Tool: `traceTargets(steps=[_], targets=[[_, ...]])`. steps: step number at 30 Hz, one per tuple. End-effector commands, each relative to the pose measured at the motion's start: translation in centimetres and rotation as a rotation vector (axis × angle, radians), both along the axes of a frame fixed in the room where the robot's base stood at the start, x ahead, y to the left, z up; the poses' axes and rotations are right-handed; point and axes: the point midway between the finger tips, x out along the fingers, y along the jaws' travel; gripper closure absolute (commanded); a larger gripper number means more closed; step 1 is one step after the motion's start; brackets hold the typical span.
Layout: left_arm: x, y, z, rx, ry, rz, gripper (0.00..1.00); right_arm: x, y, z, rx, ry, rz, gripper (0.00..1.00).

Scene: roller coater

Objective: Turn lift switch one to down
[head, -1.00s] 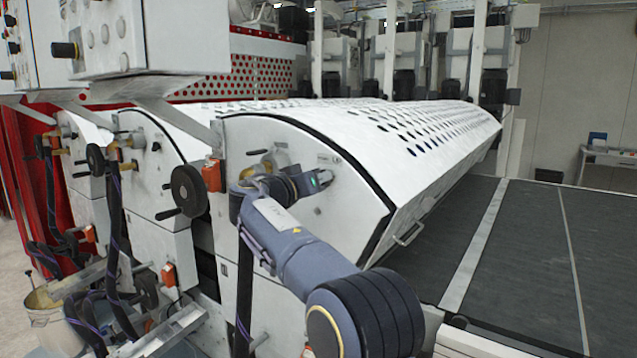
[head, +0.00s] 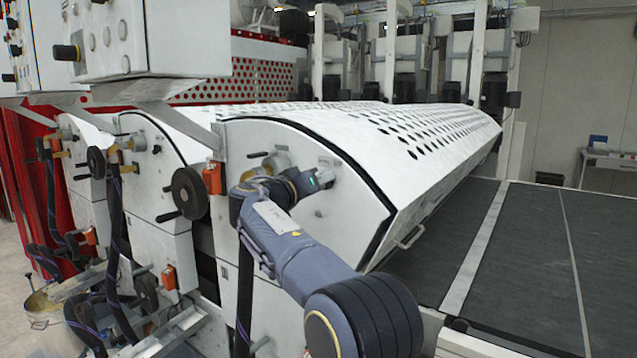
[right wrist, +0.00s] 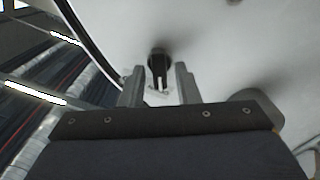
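The lift switch (right wrist: 160,68) is a small dark knob on the white end panel (head: 330,225) of the nearest roller unit. In the right wrist view it sits between the two fingers of my right gripper (right wrist: 159,85), with a gap visible on each side. In the head view my right gripper (head: 325,172) is up against the panel's upper part, and it hides the switch there. The fingers are apart. I cannot tell which way the switch points. My left gripper is not in view.
A black handwheel (head: 189,192) and an orange box (head: 212,178) are left of my right arm. A dark conveyor belt (head: 540,260) lies to the right. A control box with knobs (head: 125,40) hangs at upper left.

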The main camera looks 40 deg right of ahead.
Motion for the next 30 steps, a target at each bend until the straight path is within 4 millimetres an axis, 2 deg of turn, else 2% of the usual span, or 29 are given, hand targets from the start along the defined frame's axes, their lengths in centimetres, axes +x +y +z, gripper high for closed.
traceTargets(steps=[11, 24, 30], targets=[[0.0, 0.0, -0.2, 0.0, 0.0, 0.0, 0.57, -0.1, 0.4, -0.1, 0.001, -0.002, 0.002, 0.65], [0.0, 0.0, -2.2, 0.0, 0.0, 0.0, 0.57, -1.9, 6.7, -0.2, 0.0, -0.002, 0.004, 0.65], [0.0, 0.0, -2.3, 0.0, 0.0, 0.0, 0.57, -2.2, 7.5, 0.0, 0.0, -0.001, 0.001, 0.65]])
